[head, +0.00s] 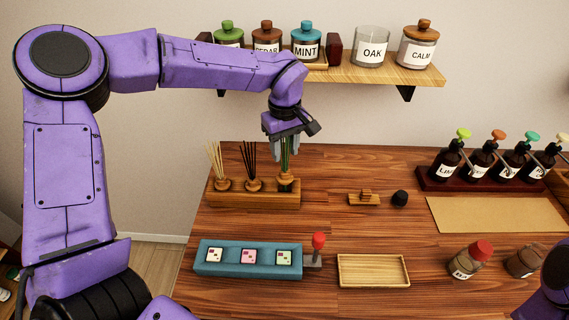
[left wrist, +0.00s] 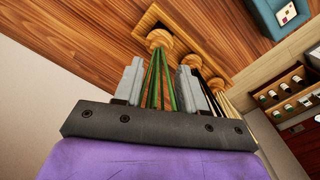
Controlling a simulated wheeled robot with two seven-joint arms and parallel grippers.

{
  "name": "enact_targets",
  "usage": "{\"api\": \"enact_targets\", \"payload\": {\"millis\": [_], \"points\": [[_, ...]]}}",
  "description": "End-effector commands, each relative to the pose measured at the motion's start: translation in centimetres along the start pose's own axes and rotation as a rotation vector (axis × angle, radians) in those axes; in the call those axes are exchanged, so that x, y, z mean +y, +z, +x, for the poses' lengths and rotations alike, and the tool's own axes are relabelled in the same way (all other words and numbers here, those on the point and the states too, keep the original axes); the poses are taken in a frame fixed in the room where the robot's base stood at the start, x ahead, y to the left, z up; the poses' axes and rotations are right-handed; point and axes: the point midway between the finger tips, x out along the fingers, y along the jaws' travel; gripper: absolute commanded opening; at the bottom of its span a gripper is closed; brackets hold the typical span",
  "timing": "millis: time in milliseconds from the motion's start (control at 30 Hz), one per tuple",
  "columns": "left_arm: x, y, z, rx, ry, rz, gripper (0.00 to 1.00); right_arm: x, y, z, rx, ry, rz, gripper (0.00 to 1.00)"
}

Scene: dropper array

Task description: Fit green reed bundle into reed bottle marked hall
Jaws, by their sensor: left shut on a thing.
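The green reed bundle (head: 286,163) has a round wooden collar at its base. It stands upright at the right end of a wooden rack (head: 254,199). My left gripper (head: 285,148) is shut on the green reeds from above; in the left wrist view the green reeds (left wrist: 158,88) run between its grey fingers (left wrist: 160,85). The collar (left wrist: 159,39) seems to be at the rack, but whether it is lifted I cannot tell. I cannot make out a label reading hall on any bottle. My right gripper is out of view.
A pale bundle (head: 217,164) and a black bundle (head: 251,163) stand beside the green one. A blue tray (head: 211,258), a red-knobbed stamp (head: 318,247) and an empty wooden tray (head: 345,259) lie in front. Pump bottles (head: 480,162) stand right; a shelf (head: 380,72) hangs behind.

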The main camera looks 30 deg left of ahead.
Motion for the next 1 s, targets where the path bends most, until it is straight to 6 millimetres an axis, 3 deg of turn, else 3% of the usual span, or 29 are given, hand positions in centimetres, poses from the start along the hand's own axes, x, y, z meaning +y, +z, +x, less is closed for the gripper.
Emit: {"api": "enact_targets", "payload": {"millis": [33,400,667,1000], "points": [[0.0,0.0,-0.9,-0.001,0.0,0.0,0.14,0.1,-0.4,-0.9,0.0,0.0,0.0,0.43],[0.0,0.0,-3.8,0.0,0.0,0.001,0.14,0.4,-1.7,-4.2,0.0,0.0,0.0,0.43],[0.0,0.0,-5.4,0.001,0.001,0.001,0.14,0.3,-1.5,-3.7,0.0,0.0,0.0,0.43],[0.0,0.0,-5.4,0.001,0.0,0.001,0.14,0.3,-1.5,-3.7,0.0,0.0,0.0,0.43]]}}
